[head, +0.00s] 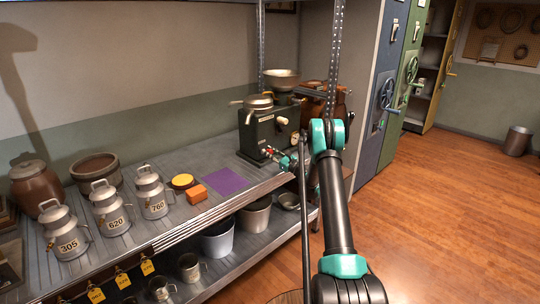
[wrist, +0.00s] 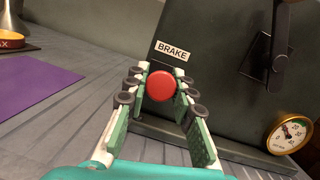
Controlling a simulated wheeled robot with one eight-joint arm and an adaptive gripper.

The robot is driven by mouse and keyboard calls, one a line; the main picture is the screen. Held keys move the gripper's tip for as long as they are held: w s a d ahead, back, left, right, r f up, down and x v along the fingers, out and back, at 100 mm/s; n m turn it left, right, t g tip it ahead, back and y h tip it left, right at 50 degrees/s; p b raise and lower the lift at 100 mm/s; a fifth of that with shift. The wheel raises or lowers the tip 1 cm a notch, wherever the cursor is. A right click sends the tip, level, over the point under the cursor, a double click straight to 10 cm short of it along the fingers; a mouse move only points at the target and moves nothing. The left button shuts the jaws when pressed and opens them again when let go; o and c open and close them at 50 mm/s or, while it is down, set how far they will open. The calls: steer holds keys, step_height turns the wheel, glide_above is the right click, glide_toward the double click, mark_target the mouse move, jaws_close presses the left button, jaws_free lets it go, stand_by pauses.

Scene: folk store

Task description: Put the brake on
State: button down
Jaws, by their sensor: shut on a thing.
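A dark green machine (head: 255,137) with metal bowls on top stands at the far end of the shelf. In the wrist view its front panel (wrist: 222,98) carries a white label reading BRAKE (wrist: 172,51). Just below the label is a round red knob (wrist: 160,86). My gripper (wrist: 160,88) is shut on the red knob, with a finger on each side of it. In the head view my gripper (head: 277,157) is at the machine's lower front, partly hidden by my arm.
A round gauge (wrist: 290,135) and a dark crank-like part (wrist: 268,55) are on the panel to the right. The wooden floor (head: 440,210) at right is open.

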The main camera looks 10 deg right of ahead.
steer(key=shift+s+d+f+t+y, duration=0.1)
steer(key=shift+f+t+y, duration=0.4)
steer(key=shift+t+y, duration=0.25)
steer(key=c, duration=1.3)
jaws_free()
steer(key=shift+o, duration=0.2)
steer(key=v, duration=1.2)
steer(key=shift+f, duration=0.1)
